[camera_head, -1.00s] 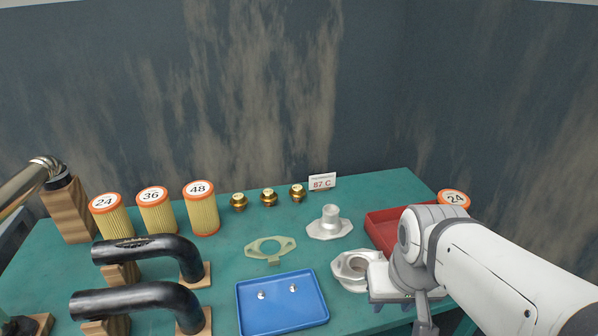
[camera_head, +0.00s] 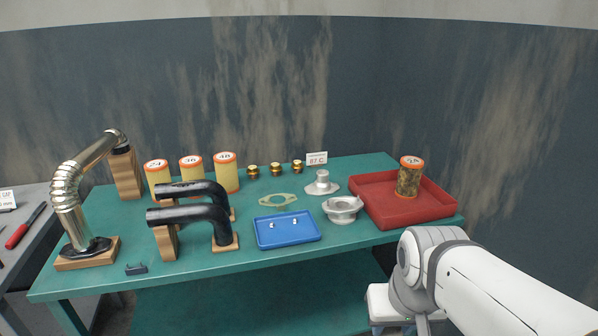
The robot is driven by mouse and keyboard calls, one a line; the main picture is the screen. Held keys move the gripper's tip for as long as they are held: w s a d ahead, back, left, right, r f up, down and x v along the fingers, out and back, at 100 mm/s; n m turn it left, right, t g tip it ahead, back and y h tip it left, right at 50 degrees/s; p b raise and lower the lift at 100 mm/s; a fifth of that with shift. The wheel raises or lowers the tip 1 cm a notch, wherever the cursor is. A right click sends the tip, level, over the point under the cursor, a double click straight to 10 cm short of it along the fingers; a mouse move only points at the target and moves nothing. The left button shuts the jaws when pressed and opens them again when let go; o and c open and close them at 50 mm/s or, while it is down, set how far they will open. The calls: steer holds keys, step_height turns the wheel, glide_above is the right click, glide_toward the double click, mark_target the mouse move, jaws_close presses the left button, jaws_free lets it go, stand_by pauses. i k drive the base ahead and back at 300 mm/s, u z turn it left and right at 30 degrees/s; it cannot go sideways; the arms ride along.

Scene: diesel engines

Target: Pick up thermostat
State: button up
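Three small brass thermostats stand in a row at the back of the green table: a left one (camera_head: 253,172), a middle one (camera_head: 275,169) and a right one (camera_head: 297,167). A white card (camera_head: 317,158) reading 87 C stands just right of and behind the right one. My white arm reaches in from the lower right, in front of the table and well away from the thermostats. My gripper's fingers do not show.
Several orange-capped filters (camera_head: 225,174) stand left of the thermostats. A gasket (camera_head: 278,200), a flanged cover (camera_head: 322,184), a housing (camera_head: 342,209) and a blue tray (camera_head: 288,231) lie in front. A red tray (camera_head: 440,208) holds a dirty filter (camera_head: 409,178). Black pipes (camera_head: 190,213) stand front left.

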mark_target(297, 166)
steer(key=z, duration=0.15)
steer(key=i, duration=1.65)
steer(key=u, duration=0.6)
steer(key=k, duration=0.9)
steer(key=u, duration=0.15)
steer(key=i, duration=0.9)
steer(key=z, duration=0.05)
